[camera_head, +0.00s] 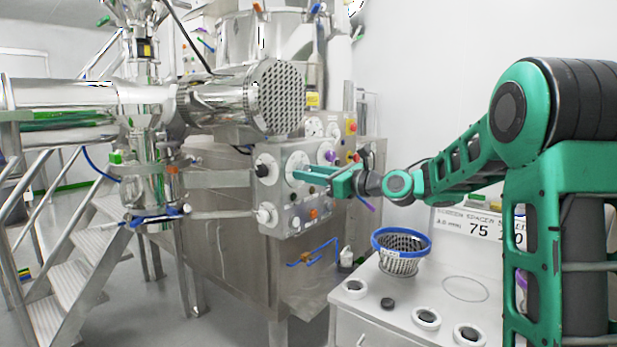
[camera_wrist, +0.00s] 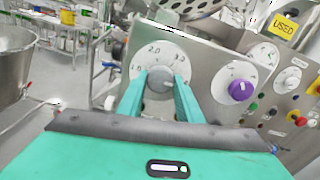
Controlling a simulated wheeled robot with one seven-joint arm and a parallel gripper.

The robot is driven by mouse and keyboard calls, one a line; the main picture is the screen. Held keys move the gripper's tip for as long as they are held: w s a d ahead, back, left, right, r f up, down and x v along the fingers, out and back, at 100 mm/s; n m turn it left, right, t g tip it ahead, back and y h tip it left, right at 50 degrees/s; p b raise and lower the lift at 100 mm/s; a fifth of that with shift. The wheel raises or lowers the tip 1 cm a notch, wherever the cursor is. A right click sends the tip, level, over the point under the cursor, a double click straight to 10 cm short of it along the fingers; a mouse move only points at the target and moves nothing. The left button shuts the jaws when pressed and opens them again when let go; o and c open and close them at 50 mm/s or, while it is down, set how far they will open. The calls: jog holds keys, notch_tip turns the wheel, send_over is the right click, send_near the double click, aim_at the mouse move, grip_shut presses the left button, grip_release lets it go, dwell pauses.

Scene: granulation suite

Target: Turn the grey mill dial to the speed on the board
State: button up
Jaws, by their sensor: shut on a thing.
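The grey mill dial (camera_wrist: 160,80) is a round knob on a white scale plate (camera_wrist: 160,54) on the steel control panel. The plate's numbers 2.0 and 3.0 show around it; the knob's pointer cannot be made out. My gripper (camera_wrist: 161,84) has its two green fingers closed on the knob's sides. In the head view my gripper (camera_head: 299,173) reaches the panel from the right, covering the knob. The white board (camera_head: 453,222) stands behind the bench. It reads 75 and, further right, a figure ending in 0, partly hidden by my arm.
A purple knob (camera_wrist: 240,90) on its own white plate sits right of the grey dial. A black knob (camera_head: 263,170) is at the panel's left. The bench holds a blue-rimmed mesh basket (camera_head: 401,262), several white rings (camera_head: 426,318) and a black disc (camera_head: 388,303).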

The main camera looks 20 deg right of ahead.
jog(key=shift+d+n, duration=0.15)
jog(key=shift+n, duration=17.65)
